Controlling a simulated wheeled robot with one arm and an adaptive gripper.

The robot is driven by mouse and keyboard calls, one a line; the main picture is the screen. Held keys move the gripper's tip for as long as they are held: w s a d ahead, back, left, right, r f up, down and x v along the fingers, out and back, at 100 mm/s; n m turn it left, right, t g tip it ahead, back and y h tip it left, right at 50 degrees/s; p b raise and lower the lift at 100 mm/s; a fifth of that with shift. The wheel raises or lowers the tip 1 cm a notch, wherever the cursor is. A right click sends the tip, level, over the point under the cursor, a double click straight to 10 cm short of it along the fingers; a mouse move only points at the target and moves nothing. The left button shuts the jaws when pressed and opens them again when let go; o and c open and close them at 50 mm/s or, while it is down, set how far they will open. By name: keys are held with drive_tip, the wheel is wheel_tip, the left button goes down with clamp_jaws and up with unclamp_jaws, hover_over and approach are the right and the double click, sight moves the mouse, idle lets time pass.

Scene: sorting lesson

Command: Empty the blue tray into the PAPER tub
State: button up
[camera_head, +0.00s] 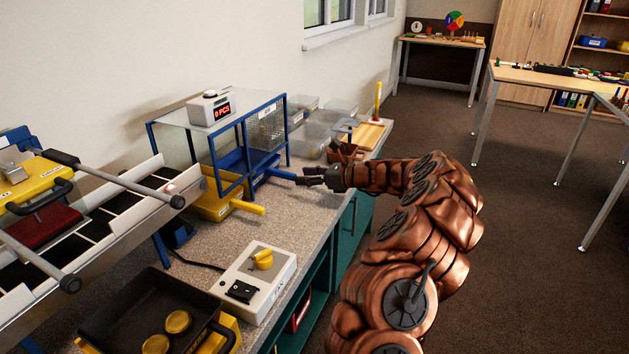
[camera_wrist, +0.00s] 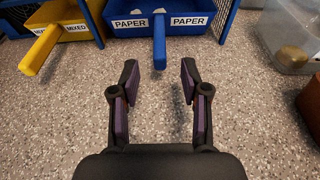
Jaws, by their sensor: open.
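The blue tray (camera_head: 262,160) sits under the wire-and-glass stand, with its blue handle (camera_head: 284,174) pointing out toward my gripper (camera_head: 308,177). In the wrist view the blue tray (camera_wrist: 198,28) carries PAPER labels on its front. Its handle (camera_wrist: 159,45) lines up with the gap between the fingers of my gripper (camera_wrist: 160,75). The fingers are open and empty, and the handle's end lies just ahead of the fingertips. The tray's contents are not clear. Clear tubs (camera_head: 313,140) stand beyond the stand, but no PAPER label on them is readable.
A yellow tray (camera_head: 214,206) labelled MIXED sits left of the blue one, its handle sticking out. A counter box (camera_head: 209,108) stands on top of the blue frame (camera_head: 245,160). A white control box (camera_head: 257,282) and a black tray (camera_head: 150,300) are nearer on the bench.

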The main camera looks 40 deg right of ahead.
sight(288, 179)
drive_tip(key=shift+p+x, duration=0.5)
drive_tip(key=shift+x, duration=2.75)
clamp_jaws()
